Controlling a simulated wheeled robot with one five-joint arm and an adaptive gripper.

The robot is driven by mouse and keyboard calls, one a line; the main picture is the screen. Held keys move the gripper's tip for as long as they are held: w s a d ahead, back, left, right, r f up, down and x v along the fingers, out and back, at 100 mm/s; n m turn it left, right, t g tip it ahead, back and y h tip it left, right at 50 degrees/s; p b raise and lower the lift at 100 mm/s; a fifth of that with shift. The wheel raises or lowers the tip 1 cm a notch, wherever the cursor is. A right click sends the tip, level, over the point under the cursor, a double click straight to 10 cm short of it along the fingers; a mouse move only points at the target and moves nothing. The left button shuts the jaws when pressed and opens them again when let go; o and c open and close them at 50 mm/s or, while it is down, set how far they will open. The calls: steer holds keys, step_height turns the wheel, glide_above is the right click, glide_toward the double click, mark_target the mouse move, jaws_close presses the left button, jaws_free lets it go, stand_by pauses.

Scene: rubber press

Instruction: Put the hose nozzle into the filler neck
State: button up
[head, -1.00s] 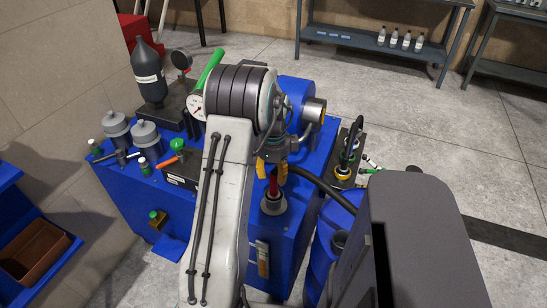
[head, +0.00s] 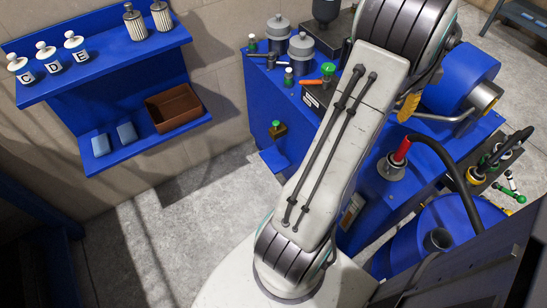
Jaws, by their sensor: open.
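The hose nozzle (head: 402,150) shows as a red piece with the black hose (head: 440,150) curving away from its top to the right. It stands upright, slightly tilted, in the grey filler neck (head: 391,167) on top of the blue machine. How deep it sits cannot be told. My gripper (head: 408,106) is mostly hidden behind my arm; a yellow finger shows above the nozzle in the picture, apart from it. My gripper is open, with nothing seen in it.
The blue machine (head: 345,240) carries grey canisters (head: 301,46) and an orange-handled valve (head: 318,82). A blue drum (head: 455,222) stands at its right. A blue wall shelf (head: 100,62) holds labelled bottles, filters and a brown bin (head: 180,108). Grey floor (head: 140,220) between them is clear.

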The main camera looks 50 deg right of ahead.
steer(key=w+a+r+n+t, duration=0.1)
steer(key=w+a+r+n, duration=0.2)
steer(key=w+a+n, duration=0.6)
steer(key=w+a+r+n, duration=0.3)
steer(key=w+a+n, duration=0.3)
steer(key=w+a, duration=0.35)
steer(key=s+a+n+t, duration=0.1)
steer(key=s+a+n, duration=0.1)
steer(key=a+n, duration=0.8)
steer(key=s+a+f+n+t, duration=0.1)
steer(key=s+a+n, duration=0.2)
steer(key=a+n, duration=0.7)
steer(key=shift+a+y, duration=0.3)
steer(key=shift+a, duration=1.9)
